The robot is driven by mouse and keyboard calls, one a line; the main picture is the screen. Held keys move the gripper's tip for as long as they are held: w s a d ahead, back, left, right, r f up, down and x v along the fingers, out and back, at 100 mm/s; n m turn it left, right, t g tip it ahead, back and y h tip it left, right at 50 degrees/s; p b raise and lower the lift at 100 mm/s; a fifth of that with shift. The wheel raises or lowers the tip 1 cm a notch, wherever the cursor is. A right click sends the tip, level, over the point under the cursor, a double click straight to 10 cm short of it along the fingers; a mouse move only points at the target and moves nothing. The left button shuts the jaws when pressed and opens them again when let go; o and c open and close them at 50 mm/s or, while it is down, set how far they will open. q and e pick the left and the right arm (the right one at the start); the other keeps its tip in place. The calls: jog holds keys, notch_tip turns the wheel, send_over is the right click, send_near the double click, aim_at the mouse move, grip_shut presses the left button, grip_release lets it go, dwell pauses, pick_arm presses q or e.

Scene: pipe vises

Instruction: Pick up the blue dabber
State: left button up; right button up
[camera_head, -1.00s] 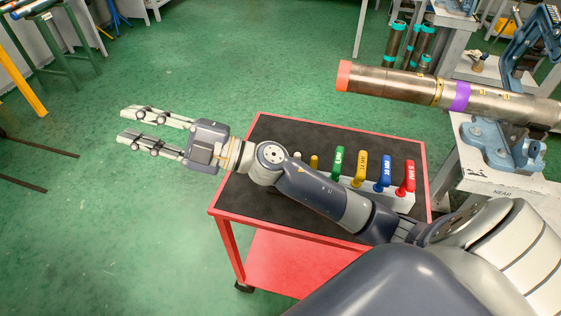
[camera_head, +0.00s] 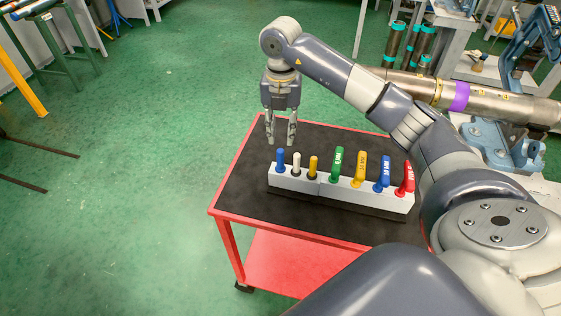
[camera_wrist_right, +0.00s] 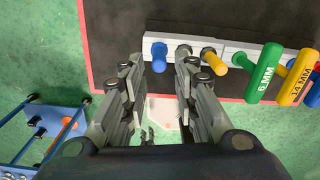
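The blue dabber (camera_head: 280,160) stands upright at the left end of a white rack (camera_head: 290,181) on the cart. In the right wrist view the blue dabber (camera_wrist_right: 159,57) shows beyond the fingertips, between their lines. My right gripper (camera_head: 281,141) points down just behind the rack's left end, above the cart top. Its fingers (camera_wrist_right: 155,75) are apart with nothing between them. It looks near the dabber but does not hold it. My left gripper does not show in these views.
A white dabber (camera_head: 296,164) and a yellow one (camera_head: 313,166) stand beside the blue one. Green (camera_head: 337,164), yellow (camera_head: 358,168), blue (camera_head: 383,174) and red (camera_head: 405,179) handles follow rightward. The red cart's black top (camera_head: 245,195) is clear at left. A steel pipe (camera_head: 480,100) lies behind.

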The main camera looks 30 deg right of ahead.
aim_at(280, 158)
notch_tip(280, 158, down, 4)
jog(key=shift+f+p, duration=0.25)
jog(key=shift+p, duration=0.15)
jog(key=f, duration=0.1)
jog(key=f+p, duration=0.1)
jog(key=f, duration=0.1)
jog(key=f+p, duration=0.1)
jog(key=f, duration=0.1)
jog(key=shift+s+a, duration=0.3)
jog(key=shift+f, duration=0.15)
grip_shut()
